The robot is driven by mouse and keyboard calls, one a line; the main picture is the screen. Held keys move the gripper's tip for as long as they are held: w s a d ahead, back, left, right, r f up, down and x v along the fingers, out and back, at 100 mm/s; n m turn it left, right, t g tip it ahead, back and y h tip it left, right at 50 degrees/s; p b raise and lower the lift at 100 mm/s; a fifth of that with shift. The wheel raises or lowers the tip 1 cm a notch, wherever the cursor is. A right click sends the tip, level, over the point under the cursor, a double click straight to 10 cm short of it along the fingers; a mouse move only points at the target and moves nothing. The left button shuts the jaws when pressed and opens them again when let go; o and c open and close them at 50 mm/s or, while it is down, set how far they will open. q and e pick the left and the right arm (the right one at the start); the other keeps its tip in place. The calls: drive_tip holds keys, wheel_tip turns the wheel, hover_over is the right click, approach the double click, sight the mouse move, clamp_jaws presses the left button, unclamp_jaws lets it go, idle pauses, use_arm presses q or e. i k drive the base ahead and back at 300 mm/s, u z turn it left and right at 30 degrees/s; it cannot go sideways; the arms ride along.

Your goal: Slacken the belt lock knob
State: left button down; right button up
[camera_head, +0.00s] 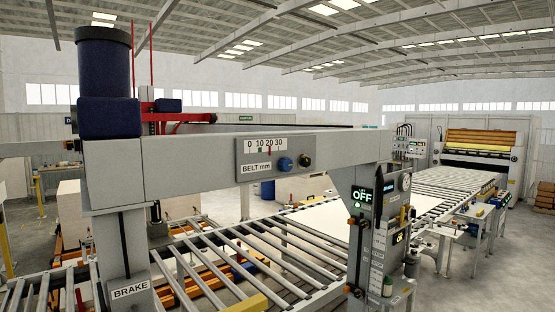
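A grey belt panel (275,158) is mounted on the front of the grey gantry beam (200,164). It carries a white scale plate (265,145) marked 0 10 20 30, with small coloured marks below the numbers, and a "BELT mm" label (256,169). A round blue knob (285,164) sits right of the label. A smaller dark knob (304,160) sits at the panel's right edge. No label tells which of the two is the lock knob, and how tight either is cannot be told. Neither of my grippers is in view.
A roller conveyor (215,265) runs below the beam. A control post (365,235) at right shows a green "OFF" display (363,197). A "BRAKE" label (130,290) is on the left column. A dark blue motor (105,85) stands above the beam's left end.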

sight(306, 162)
drive_tip(key=u, duration=0.55)
drive_tip(key=i, duration=1.15)
drive_tip(key=z, duration=0.3)
